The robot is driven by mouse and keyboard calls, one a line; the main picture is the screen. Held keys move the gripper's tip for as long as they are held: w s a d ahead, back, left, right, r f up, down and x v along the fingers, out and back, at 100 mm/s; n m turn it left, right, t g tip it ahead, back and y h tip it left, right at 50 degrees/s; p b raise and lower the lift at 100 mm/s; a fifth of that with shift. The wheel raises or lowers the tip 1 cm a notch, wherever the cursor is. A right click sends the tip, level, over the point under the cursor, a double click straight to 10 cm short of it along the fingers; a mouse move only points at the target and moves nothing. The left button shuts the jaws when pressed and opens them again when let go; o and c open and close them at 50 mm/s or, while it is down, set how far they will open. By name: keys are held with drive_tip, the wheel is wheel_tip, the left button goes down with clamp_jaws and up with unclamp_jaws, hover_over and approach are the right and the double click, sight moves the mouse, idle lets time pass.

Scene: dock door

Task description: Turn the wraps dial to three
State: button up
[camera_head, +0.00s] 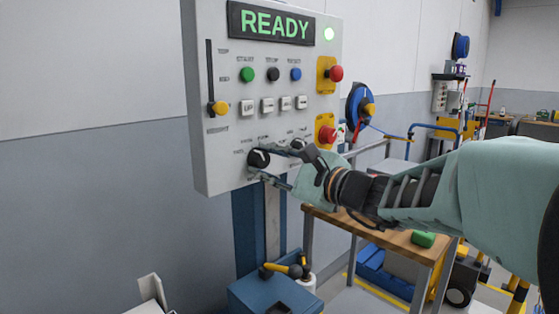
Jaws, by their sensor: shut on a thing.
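A light grey control panel (222,150) stands upright at the left centre, with a green "READY" display (270,23) at its top. A black dial (258,159) with a white pointer mark is low on the panel's front. A second dark dial (298,143) is to its right, partly behind my gripper. The print around the dials is too small to read, so I cannot tell from it which is the wraps dial. My gripper (263,162) comes in from the right and is shut on the left dial, with one finger above it and one below.
Red stop buttons (335,73) on yellow plates stick out at the panel's right side, the lower one (327,134) just above my gripper. A slider with a yellow knob (218,108) is at the left. A wooden-topped table (385,236) stands below my arm.

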drive_tip(key=shift+r+m, duration=0.1)
drive_tip(key=shift+m, duration=0.4)
drive_tip(key=o, duration=1.2)
drive_tip(key=shift+c, duration=0.2)
